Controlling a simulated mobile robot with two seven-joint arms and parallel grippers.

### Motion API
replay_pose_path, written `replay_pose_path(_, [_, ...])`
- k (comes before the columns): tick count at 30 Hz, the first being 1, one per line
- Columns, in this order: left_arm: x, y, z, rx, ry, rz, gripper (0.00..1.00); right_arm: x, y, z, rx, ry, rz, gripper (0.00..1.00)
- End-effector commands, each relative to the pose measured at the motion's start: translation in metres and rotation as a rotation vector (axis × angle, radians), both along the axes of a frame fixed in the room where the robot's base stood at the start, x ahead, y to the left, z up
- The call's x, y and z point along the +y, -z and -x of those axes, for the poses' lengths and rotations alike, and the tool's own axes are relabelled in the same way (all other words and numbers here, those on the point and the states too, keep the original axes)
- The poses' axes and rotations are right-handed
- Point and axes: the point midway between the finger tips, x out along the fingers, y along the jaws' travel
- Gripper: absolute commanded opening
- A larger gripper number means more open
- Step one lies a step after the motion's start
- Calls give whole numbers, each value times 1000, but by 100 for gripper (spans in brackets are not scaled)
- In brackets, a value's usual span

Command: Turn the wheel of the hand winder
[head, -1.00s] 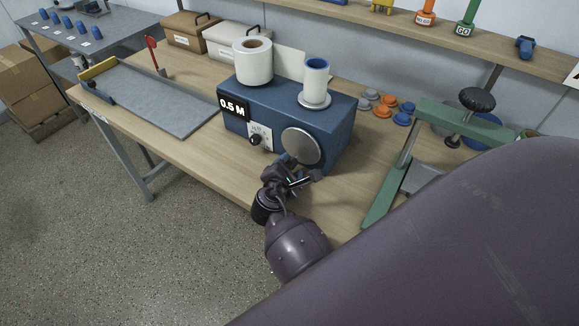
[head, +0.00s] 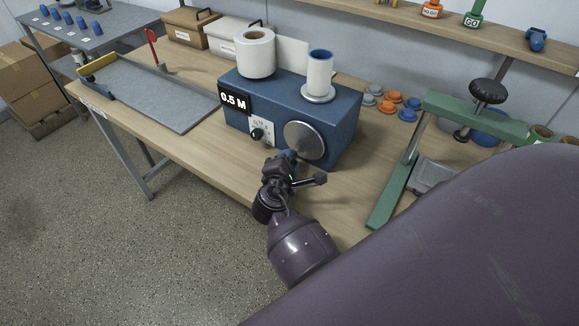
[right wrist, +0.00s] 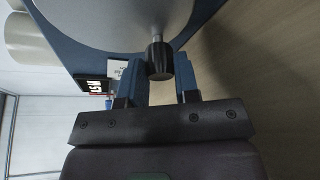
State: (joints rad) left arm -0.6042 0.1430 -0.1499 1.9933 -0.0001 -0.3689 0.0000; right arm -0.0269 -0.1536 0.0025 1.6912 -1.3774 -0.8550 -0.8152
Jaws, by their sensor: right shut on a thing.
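The hand winder (head: 340,105) is a blue box on the wooden bench, with a round grey metal wheel (head: 305,143) on its front. In the right wrist view the wheel (right wrist: 110,20) fills the top, and its short black handle knob (right wrist: 160,60) sits between the two blue fingers. My right gripper (head: 290,157) is at the wheel's lower left edge, and it also shows in the right wrist view (right wrist: 158,78), shut on the knob. In the head view the gripper hides the knob. My left gripper is not in view.
A white paper roll (head: 255,53) and a white-and-blue spool (head: 319,75) stand on the winder. A dial (head: 258,134) and a "0.5 M" sign (head: 234,98) are left of the wheel. A green press frame (head: 400,170) stands right. A grey board (head: 155,92) lies left.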

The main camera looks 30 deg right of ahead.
Motion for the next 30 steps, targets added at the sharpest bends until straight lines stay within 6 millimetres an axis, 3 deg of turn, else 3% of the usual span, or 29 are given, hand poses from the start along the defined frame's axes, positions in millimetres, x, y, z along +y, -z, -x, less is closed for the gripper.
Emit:
replay_pose_path(1, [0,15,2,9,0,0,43,0,7,-1,-37,1,-13,6])
replay_pose_path(13, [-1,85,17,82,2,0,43,4,2,-12,-349,1,-147,6])
replay_pose_path(30, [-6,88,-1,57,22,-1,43,6,-12,-18,-560,2,-232,6])
